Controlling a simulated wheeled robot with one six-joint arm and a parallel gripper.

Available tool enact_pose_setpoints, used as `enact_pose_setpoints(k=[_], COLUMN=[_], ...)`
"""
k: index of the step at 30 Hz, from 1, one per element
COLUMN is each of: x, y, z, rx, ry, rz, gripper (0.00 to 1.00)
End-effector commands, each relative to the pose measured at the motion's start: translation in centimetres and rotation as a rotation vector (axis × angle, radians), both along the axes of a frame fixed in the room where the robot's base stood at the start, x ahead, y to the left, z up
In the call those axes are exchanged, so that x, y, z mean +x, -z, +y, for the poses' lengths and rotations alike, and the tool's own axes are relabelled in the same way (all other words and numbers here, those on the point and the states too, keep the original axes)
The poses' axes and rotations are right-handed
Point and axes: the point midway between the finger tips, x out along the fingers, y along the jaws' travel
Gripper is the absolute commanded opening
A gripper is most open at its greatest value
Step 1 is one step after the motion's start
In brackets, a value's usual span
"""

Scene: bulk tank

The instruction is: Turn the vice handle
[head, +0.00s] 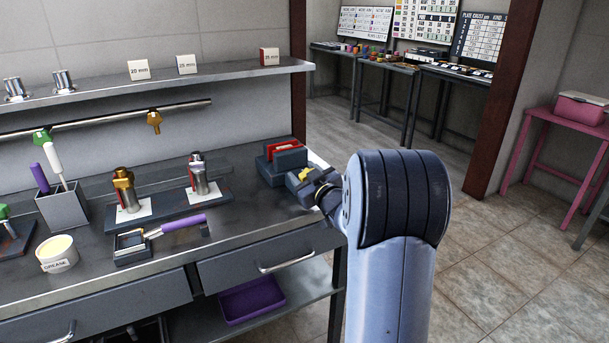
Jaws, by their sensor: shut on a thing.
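The vice (277,172) is a dark blue-grey block at the right end of the steel workbench, with a red piece (284,147) between its jaws. A small yellow part, which looks like the vice handle (304,174), shows at its front right side. My gripper (312,182) is at this yellow part, shut on it. My wrist and the thick arm link behind it hide the gripper's rear side. The fingertips are small and partly hidden, and the handle's exact angle cannot be told.
Left of the vice stand two valve-like fittings on a grey base (168,213), a purple-handled tool (176,226), a grease tub (57,254) and a grey holder (63,208). A shelf (150,93) with labelled blocks runs above. Open floor (500,270) lies to the right.

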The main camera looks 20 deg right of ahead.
Motion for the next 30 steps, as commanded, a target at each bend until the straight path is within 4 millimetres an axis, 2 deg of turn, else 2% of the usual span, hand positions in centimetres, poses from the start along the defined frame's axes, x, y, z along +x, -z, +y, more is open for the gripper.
enact_pose_setpoints(k=[2, 3, 10, 20, 23, 30], x=[0.0, 0.0, 0.0, -0.4, -1.5, -6.2], y=[0.1, 0.1, 0.1, 0.0, 0.0, 0.0], z=[0.0, 0.0, 0.0, -0.1, -0.2, -0.3], rx=[0.001, 0.001, 0.001, 0.002, 0.001, 0.001], ry=[0.001, 0.001, 0.000, 0.001, 0.002, 0.003], rz=[0.002, 0.002, 0.001, 0.000, 0.000, 0.001], gripper=[0.25, 0.49, 0.68, 0.69, 0.69, 0.69])
